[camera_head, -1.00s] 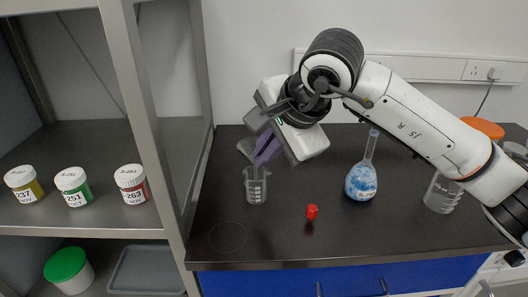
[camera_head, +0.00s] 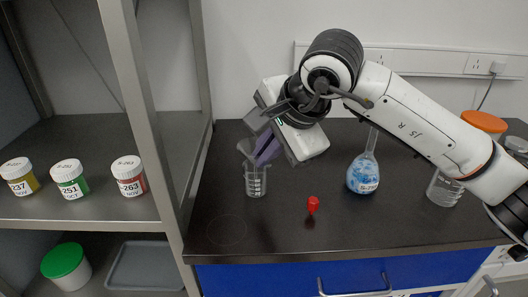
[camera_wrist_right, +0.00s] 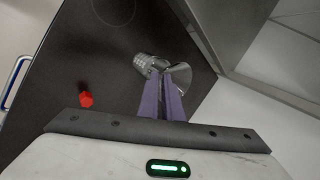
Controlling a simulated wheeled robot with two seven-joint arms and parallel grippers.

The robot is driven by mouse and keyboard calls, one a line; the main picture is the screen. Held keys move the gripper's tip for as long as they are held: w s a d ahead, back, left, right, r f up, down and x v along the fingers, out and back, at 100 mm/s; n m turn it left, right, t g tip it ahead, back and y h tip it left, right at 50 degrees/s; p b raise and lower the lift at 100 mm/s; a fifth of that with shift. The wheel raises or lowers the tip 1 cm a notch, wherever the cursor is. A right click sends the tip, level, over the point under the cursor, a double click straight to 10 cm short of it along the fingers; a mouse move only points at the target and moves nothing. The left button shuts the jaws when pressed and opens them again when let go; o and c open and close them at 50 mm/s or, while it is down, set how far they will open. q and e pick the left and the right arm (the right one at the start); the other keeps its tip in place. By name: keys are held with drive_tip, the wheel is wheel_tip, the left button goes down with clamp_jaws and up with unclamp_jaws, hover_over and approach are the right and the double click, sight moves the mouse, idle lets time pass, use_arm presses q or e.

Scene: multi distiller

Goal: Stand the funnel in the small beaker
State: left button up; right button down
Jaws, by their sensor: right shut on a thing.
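The small beaker (camera_head: 256,186) stands upright on the black bench, left of the middle, and also shows in the wrist view (camera_wrist_right: 145,61). The grey translucent funnel (camera_head: 244,147) is just above it, its wide cone up and to the left; it also shows in the wrist view (camera_wrist_right: 181,74). My right gripper (camera_head: 266,151) has its purple fingers shut on the funnel, right over the beaker's mouth. The fingertips hide the funnel's stem and part of the beaker's rim, so I cannot tell how deep the stem sits. My left gripper is not in view.
A red stopper (camera_head: 313,204) and a round flask of blue stuff (camera_head: 363,175) stand right of the beaker. A larger glass vessel (camera_head: 443,189) is partly behind my arm. A metal shelf post (camera_head: 155,130) is close on the left. The front bench area is clear.

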drive_tip(key=shift+f+b, duration=0.45)
drive_tip(key=shift+f, duration=0.1)
drive_tip(key=c, duration=1.9)
unclamp_jaws()
drive_tip(key=shift+s, duration=0.1)
drive_tip(key=shift+o, duration=0.2)
drive_tip(key=shift+f, duration=0.2)
drive_tip(key=shift+s, duration=0.1)
drive_tip(key=v, duration=1.1)
drive_tip(key=shift+w, duration=0.2)
drive_tip(key=shift+a+r, duration=0.1)
drive_tip(key=shift+r, duration=0.05)
